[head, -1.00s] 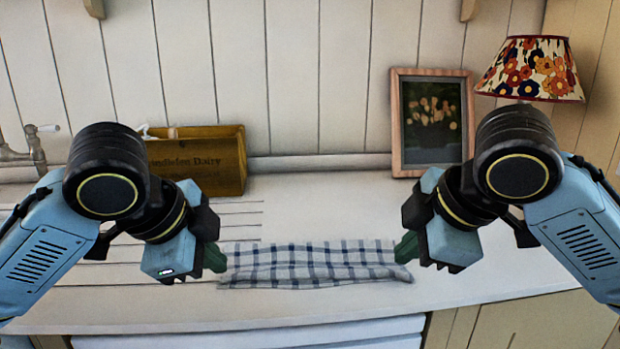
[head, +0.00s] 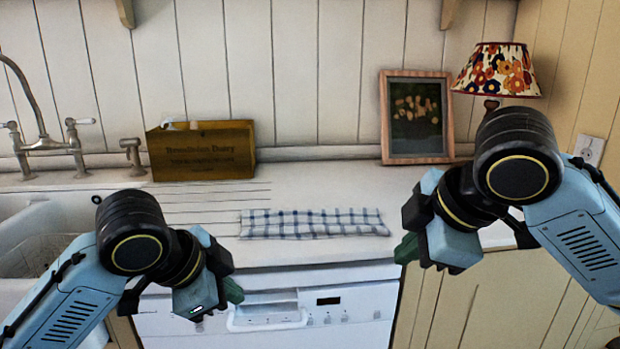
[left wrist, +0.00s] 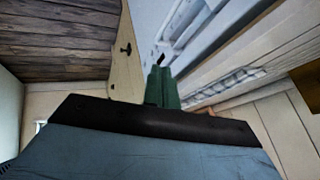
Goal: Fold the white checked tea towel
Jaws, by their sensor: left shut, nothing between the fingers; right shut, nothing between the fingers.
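The white tea towel with dark blue checks (head: 314,223) lies on the white worktop as a long narrow strip, wider than it is deep. It also shows edge-on in the left wrist view (left wrist: 226,86). My left gripper (head: 236,292) is shut and empty, in front of the worktop edge and below the towel's left end. Its green fingers (left wrist: 161,86) are together in the left wrist view. My right gripper (head: 405,248) is shut and empty, just to the right of the towel's right end and apart from it.
A wooden dairy box (head: 202,151) stands at the back left beside the tap (head: 50,146) and white sink (head: 40,235). A framed picture (head: 416,117) and a floral lamp (head: 497,70) stand at the back right. A white appliance (head: 330,305) is below the worktop. Worktop behind the towel is clear.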

